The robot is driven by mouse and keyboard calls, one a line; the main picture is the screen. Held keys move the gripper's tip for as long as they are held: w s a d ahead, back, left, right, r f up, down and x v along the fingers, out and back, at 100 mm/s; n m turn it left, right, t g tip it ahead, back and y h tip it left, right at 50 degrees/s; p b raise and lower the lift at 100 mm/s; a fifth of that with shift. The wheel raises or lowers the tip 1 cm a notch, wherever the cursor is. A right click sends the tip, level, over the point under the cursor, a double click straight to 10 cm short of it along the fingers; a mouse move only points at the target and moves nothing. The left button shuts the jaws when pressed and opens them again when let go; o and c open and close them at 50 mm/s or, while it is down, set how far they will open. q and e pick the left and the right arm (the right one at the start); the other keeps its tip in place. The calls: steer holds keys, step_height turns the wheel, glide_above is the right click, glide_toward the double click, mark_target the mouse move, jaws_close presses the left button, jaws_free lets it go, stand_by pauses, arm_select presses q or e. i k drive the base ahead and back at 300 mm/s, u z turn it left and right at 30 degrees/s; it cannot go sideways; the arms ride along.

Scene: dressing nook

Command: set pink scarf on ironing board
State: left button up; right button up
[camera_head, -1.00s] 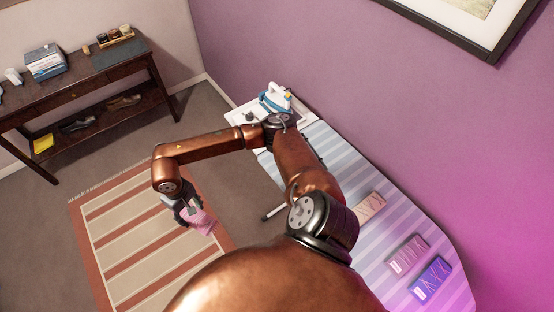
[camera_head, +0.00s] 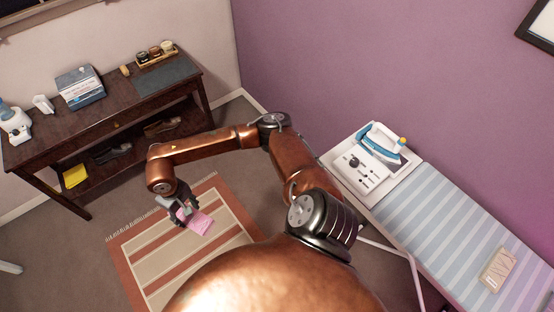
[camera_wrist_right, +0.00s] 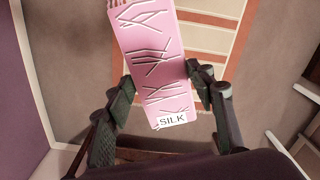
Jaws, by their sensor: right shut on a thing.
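The pink scarf (camera_head: 200,222) is a flat, folded pink piece with a small white label. My right gripper (camera_head: 181,211) is shut on it and holds it up; in the head view it appears over the striped rug. In the right wrist view the scarf (camera_wrist_right: 155,62) shows raised fold lines and a label reading SILK, between the two fingers of my right gripper (camera_wrist_right: 162,95). The ironing board (camera_head: 430,225), with a pale blue and white striped cover, stands at the right against the purple wall, apart from the scarf. My left gripper is not in view.
A blue and white iron (camera_head: 385,142) sits on the white rest at the board's far end. A beige folded packet (camera_head: 498,270) lies on the cover; the striped cover between them is clear. A dark console table (camera_head: 110,118) stands at the left. A striped rug (camera_head: 165,262) covers the floor.

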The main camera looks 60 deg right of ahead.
mark_target(437, 227)
steer(key=i, duration=1.35)
steer(key=z, duration=3.95)
steer(key=i, duration=1.65)
steer(key=u, duration=0.05)
